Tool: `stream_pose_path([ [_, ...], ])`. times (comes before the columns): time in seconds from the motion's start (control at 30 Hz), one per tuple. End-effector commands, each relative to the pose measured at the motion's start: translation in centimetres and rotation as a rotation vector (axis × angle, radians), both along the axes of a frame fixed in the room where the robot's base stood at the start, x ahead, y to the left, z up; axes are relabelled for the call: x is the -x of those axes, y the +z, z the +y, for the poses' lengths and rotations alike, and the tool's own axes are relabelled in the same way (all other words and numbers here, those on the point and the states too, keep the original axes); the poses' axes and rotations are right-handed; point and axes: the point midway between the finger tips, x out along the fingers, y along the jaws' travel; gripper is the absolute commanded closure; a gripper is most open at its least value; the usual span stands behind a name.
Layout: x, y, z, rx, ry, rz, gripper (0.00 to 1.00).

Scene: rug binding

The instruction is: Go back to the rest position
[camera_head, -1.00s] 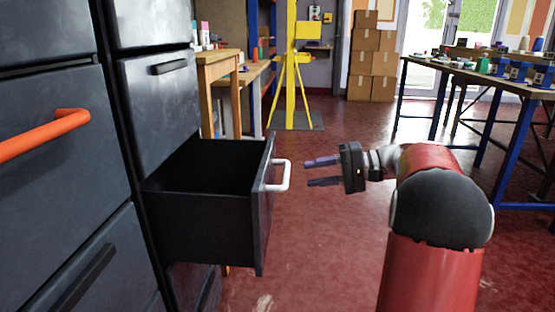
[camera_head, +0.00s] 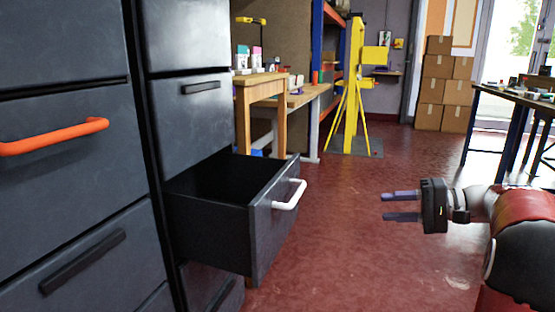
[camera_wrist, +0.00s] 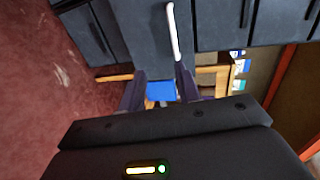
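My gripper (camera_head: 402,206) is open and empty in the head view, its two fingers pointing left. It hangs in free air to the right of a pulled-out dark drawer (camera_head: 210,228), clearly apart from it. The drawer's white handle (camera_head: 290,196) faces my gripper. In the wrist view the two open fingers (camera_wrist: 158,92) reach toward the cabinet, and the white handle (camera_wrist: 172,32) shows beyond them. Nothing is between the fingers. The drawer's inside looks dark and empty where it can be seen.
A dark cabinet (camera_head: 190,125) with an orange handle (camera_head: 55,136) on the left unit fills the left side. A wooden table (camera_head: 262,84), a yellow stand (camera_head: 352,100) and cardboard boxes (camera_head: 443,90) stand behind. A workbench (camera_head: 510,95) is at right. Red floor (camera_head: 350,240) is clear.

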Motion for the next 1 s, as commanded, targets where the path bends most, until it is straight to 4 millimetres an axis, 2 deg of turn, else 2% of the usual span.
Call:
stream_pose_path([
  [0.37, 3.0, 1.0, 4.7, 0.159, 0.023, 0.088, 0.67],
  [0.57, 6.2, 1.2, 8.0, 0.313, 0.036, 0.145, 0.67],
  [0.67, 8.6, 1.2, 9.8, 0.421, 0.041, 0.168, 0.67],
  [0.8, 13.6, 1.1, 12.1, 0.639, 0.043, 0.179, 0.67],
  [0.9, 17.6, 0.6, 12.8, 0.826, 0.032, 0.153, 0.67],
  [1.0, 21.1, 0.1, 12.7, 1.005, 0.017, 0.091, 0.67],
])
